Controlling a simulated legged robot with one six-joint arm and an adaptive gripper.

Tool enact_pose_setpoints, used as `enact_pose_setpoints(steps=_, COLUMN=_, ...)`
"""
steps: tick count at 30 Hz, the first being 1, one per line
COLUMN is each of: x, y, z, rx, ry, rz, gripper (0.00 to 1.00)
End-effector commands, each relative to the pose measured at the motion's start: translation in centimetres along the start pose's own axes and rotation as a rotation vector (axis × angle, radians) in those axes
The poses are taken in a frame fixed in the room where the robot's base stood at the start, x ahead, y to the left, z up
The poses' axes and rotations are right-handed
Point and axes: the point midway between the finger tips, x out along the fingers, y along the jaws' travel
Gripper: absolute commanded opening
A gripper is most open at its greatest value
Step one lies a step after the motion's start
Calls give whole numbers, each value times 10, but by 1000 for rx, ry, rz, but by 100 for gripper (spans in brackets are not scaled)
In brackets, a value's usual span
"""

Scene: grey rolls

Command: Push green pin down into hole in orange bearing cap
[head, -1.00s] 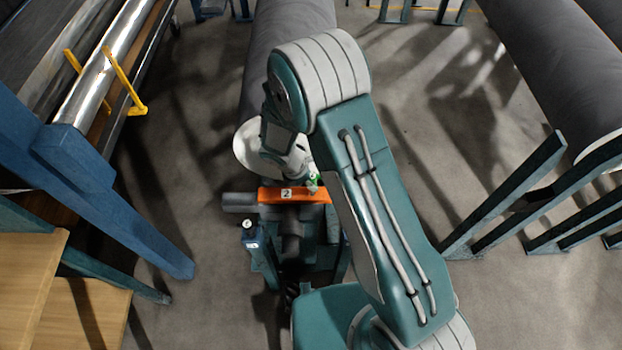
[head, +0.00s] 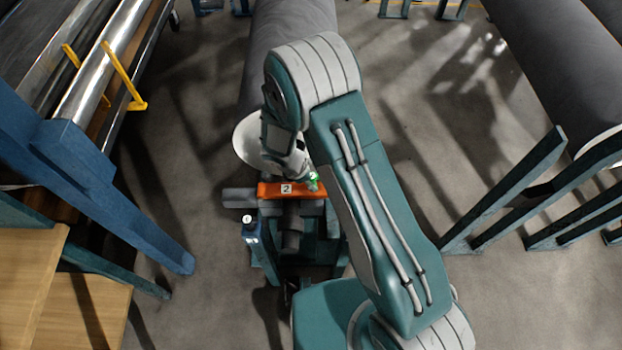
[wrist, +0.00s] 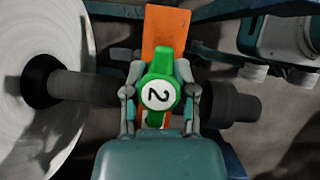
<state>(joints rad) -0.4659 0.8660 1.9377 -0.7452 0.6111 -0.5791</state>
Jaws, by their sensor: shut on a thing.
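The orange bearing cap (head: 290,190), marked with a white 2, sits across the dark shaft on a teal stand. In the wrist view the cap (wrist: 165,27) runs upward behind the pin. The green pin (wrist: 163,66) has a round white label with a 2 on its head. My gripper (wrist: 160,92) is shut on the green pin, one finger on each side. In the head view the pin (head: 312,181) shows at my gripper (head: 310,177), over the right part of the cap. The pin's lower end and the hole are hidden, so I cannot tell how deep it sits.
A large grey roll (head: 285,45) lies behind the cap, and its pale end (wrist: 45,80) fills the left of the wrist view. A blue frame (head: 110,195) stands at left. Another grey roll (head: 555,60) rests on a rack at right. Open floor (head: 420,120) lies between.

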Motion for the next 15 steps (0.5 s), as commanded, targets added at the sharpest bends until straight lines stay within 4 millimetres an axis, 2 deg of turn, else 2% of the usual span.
enact_pose_setpoints(steps=15, x=12, y=0, z=-6, rx=1, ry=1, rz=0, gripper=0)
